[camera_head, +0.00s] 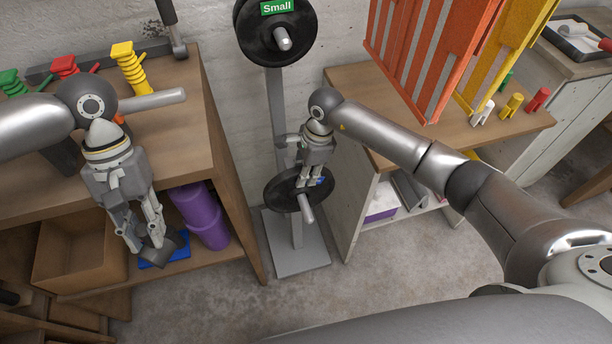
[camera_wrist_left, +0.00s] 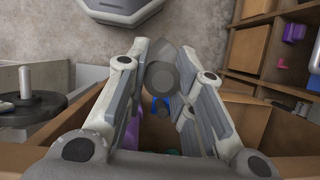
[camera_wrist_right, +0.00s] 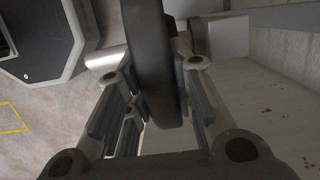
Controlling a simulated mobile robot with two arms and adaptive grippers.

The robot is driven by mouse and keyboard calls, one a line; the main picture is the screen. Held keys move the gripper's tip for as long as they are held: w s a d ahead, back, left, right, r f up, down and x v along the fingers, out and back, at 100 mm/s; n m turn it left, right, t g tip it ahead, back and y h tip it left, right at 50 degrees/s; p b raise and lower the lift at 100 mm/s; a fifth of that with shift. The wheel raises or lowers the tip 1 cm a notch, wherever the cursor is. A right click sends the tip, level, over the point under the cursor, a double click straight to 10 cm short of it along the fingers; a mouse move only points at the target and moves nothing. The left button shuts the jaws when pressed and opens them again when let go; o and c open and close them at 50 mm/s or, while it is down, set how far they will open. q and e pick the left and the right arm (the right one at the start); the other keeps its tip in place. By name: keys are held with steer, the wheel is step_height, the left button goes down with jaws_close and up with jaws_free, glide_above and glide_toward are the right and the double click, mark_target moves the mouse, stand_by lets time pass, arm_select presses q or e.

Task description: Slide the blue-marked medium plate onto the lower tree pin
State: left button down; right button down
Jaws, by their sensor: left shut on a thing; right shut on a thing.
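The medium plate (camera_head: 283,192) is a black disc with a small blue mark (camera_head: 319,181) near its upper right edge. It is around the lower tree pin (camera_head: 306,210), whose end sticks out in front. My right gripper (camera_head: 311,178) is shut on the plate's rim; the right wrist view shows the rim (camera_wrist_right: 150,60) between the fingers. The plate and pin also show in the left wrist view (camera_wrist_left: 30,106). My left gripper (camera_head: 147,240) is shut on a dark grey rounded thing (camera_wrist_left: 162,78) at the left shelf, above a blue piece (camera_head: 178,252).
Purple cylinders (camera_head: 204,216) stand in the left shelf unit. A wooden-topped cabinet (camera_head: 350,85) stands close on the tree's right. Floor in front is clear.

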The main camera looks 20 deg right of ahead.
arm_select(q)
steer(key=shift+f, duration=0.25)
arm_select(e)
steer(key=shift+w+a+r, duration=0.1)
steer(key=shift+w+r, duration=0.2)
steer(key=shift+w, duration=0.15)
arm_select(q)
steer(key=shift+f+b, duration=0.3)
steer(key=shift+b, duration=0.2)
arm_select(e)
steer(key=shift+w, duration=0.3)
arm_select(q)
steer(key=shift+f, duration=0.1)
arm_select(e)
steer(key=shift+w+r, duration=0.1)
